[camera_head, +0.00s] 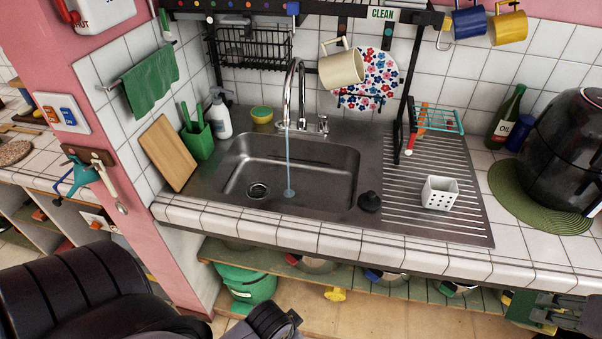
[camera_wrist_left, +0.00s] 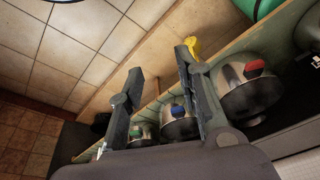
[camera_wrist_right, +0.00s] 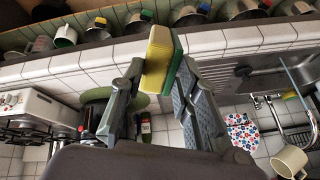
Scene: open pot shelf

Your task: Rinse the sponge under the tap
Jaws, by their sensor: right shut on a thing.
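The yellow sponge with a green side (camera_wrist_right: 158,62) is between the fingertips of my right gripper (camera_wrist_right: 155,85), which is shut on it. In the head view my right gripper (camera_head: 540,312) is at the bottom right edge, in front of the counter. The tap (camera_head: 290,85) runs a thin blue stream into the steel sink basin (camera_head: 330,165). A second yellow and green sponge (camera_head: 262,115) lies on the ledge behind the sink. My left gripper (camera_wrist_left: 160,75) is open and empty near the pots under the counter.
A white perforated holder (camera_head: 439,193) stands on the ribbed drainboard (camera_head: 405,215), with a black stopper (camera_head: 369,202) by the basin. A cutting board (camera_head: 167,152) leans at left. A black appliance (camera_head: 565,150) stands at right. The tiled counter edge (camera_head: 310,238) lies above the pot shelf.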

